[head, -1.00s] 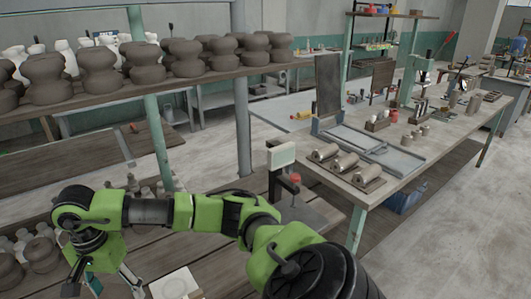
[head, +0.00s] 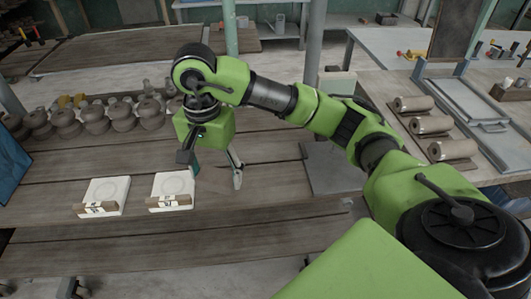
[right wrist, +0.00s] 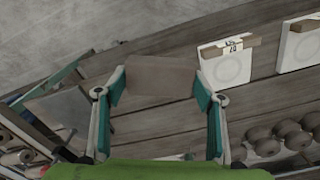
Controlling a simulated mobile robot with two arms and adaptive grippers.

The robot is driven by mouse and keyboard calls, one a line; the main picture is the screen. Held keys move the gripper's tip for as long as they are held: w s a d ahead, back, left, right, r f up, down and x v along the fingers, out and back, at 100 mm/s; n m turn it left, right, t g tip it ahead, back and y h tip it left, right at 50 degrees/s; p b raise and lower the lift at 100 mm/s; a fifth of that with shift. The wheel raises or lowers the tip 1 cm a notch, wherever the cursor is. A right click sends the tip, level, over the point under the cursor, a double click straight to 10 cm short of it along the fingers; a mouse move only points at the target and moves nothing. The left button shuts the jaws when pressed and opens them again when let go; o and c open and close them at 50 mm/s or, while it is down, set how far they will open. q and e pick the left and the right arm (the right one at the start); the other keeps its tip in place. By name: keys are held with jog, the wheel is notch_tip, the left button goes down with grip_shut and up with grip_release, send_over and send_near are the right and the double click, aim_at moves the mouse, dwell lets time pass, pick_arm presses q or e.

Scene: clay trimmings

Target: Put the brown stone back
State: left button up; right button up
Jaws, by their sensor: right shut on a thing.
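My right gripper (head: 213,172) hangs low over the plank shelf (head: 290,215), right of two white square plates. In the right wrist view, its teal-padded fingers (right wrist: 160,92) are shut on a plain grey-brown block, the brown stone (right wrist: 160,76). In the head view the stone is hard to make out against the planks. The left plate (head: 106,190) and right plate (head: 174,184) each have a brown bar along one edge and small dark marks. In the right wrist view the plates show at upper right (right wrist: 228,69). My left gripper is out of view.
Several brown clay pots (head: 95,120) stand in rows behind the plates. A grey flat panel (head: 333,168) lies to the right of the gripper. A blue thing (head: 10,165) stands at the left edge. The planks in front of the gripper are clear.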

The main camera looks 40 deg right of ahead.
jog(key=w+d+f+p, duration=0.2)
jog(key=w+d+f, duration=0.1)
jog(key=d, duration=0.4)
jog(key=p, duration=0.1)
send_over(249, 180)
jog(key=a, duration=0.1)
jog(key=f, duration=0.5)
jog(key=shift+s+f, duration=0.1)
jog(key=shift+s, duration=0.1)
jog(key=shift+w+d+f, duration=0.15)
jog(key=shift+d+f, duration=0.15)
jog(key=shift+f, duration=0.15)
jog(key=f, duration=0.2)
jog(key=f+p, duration=0.1)
jog(key=shift+d+f, duration=0.1)
jog(key=shift+d, duration=0.15)
jog(key=shift+w+f, duration=0.1)
jog(key=shift+f, duration=0.1)
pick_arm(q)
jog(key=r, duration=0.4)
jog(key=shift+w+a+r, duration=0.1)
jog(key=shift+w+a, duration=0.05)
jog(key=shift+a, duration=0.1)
pick_arm(e)
jog(key=shift+f, duration=0.1)
